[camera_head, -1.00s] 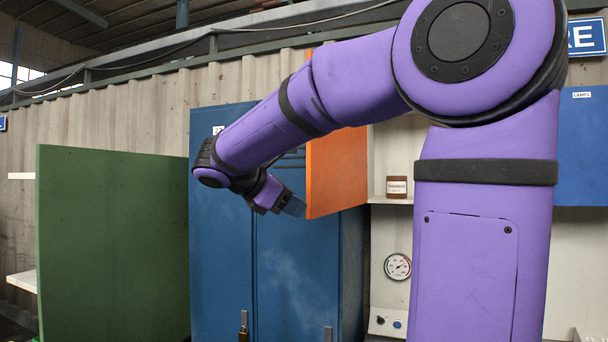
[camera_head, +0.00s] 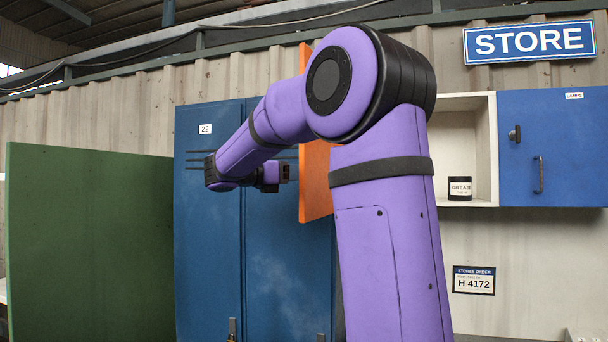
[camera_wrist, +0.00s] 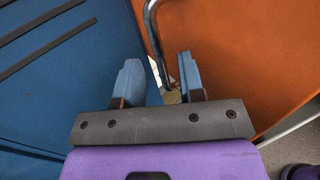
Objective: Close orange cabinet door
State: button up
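The orange cabinet door (camera_head: 316,180) stands open, jutting out edge-on from the wall cabinet, partly hidden behind my arm. In the wrist view its orange face (camera_wrist: 245,50) fills the right side. A curved metal handle (camera_wrist: 151,28) runs down along the door's left part, and its lower end lies between my fingers in the picture. My gripper (camera_wrist: 160,75) is open, with two blue-grey fingers apart. I cannot tell whether a finger touches the handle or door. In the head view my gripper (camera_head: 286,172) is just left of the door; its fingertips are not clear.
A tall blue locker (camera_head: 207,240) stands behind my gripper. An open green door (camera_head: 90,240) is at left. A blue LAMPS door (camera_head: 560,150) is at right, beside an open shelf holding a grease jar (camera_head: 460,188). A STORE sign (camera_head: 530,42) hangs above.

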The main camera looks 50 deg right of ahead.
jog(key=shift+x, duration=1.6)
grip_shut()
